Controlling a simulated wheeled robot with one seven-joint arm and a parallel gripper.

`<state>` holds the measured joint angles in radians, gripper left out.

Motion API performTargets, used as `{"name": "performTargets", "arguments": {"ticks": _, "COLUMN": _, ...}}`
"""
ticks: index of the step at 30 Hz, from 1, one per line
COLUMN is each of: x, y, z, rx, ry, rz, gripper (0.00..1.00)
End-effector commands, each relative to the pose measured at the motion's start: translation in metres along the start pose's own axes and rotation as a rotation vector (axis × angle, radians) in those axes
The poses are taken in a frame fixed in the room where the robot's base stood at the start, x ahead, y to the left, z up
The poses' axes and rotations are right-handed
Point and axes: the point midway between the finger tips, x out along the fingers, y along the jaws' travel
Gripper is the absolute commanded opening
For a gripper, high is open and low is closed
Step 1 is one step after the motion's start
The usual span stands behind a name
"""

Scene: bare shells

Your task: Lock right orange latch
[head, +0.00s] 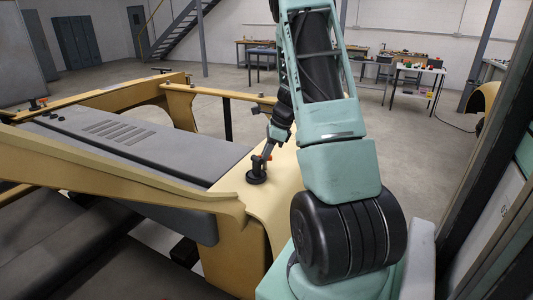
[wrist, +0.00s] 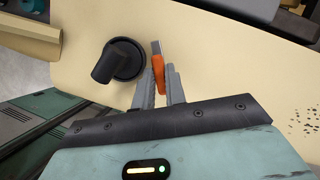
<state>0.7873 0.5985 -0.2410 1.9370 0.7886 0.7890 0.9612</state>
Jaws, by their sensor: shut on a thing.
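An orange latch (wrist: 158,72) with a grey end stands on a tan body panel (head: 285,185). In the wrist view it sits between the two grey fingers of my gripper (wrist: 160,88), which is shut on it. A black round fitting (wrist: 127,60) with a thick stub stands just left of the latch. In the head view my gripper (head: 268,152) reaches down to the panel's corner, and only a bit of orange shows there beside the black fitting (head: 256,174). The fingers partly hide the latch.
Another orange latch (head: 38,103) shows on the far left of the tan frame (head: 100,92). A grey slotted panel (head: 120,140) lies inside the frame. Workbenches (head: 418,75) stand at the back. The floor (head: 390,145) right of my arm is clear.

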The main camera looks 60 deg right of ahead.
Motion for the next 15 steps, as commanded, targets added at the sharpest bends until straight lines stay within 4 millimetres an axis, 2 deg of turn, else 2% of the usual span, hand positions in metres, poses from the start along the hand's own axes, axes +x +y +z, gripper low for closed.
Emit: {"name": "performTargets", "arguments": {"ticks": 15, "x": -0.0002, "y": -0.0040, "z": 0.0009, "rx": -0.456, "ry": 0.001, "rz": 0.187, "gripper": 0.00}}
